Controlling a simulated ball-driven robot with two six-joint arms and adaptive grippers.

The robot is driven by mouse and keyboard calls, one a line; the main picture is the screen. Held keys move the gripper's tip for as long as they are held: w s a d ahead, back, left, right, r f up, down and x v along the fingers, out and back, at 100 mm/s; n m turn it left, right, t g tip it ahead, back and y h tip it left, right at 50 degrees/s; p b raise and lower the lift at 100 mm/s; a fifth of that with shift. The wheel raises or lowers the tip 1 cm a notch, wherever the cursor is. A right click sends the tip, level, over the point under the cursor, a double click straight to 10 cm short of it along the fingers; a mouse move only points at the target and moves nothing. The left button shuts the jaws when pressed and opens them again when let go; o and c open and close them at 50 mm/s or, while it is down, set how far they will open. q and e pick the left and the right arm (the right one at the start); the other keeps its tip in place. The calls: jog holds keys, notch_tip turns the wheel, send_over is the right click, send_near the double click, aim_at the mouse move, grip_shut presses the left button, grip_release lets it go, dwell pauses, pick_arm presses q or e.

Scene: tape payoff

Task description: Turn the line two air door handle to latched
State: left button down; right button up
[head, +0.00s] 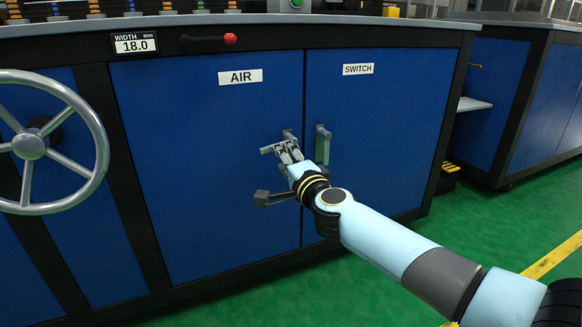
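The blue air door, marked by its AIR label (240,76), is closed or nearly so in the head view. Its small grey handle (266,150) is at the door's right side, mostly hidden behind my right gripper (285,150). The handle's visible end points left, so it looks roughly level, but its exact angle is unclear. My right gripper reaches in from the lower right with its fingertips at the handle. Whether the fingers are shut on the handle is not clear. My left gripper is not in view.
The switch door (375,130) is to the right, with an upright grey handle (322,145) close beside my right gripper. A large handwheel (30,145) is at the left. A red-knobbed lever (229,39) is above the doors. Green floor lies below.

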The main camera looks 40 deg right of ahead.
jog(key=v, duration=0.5)
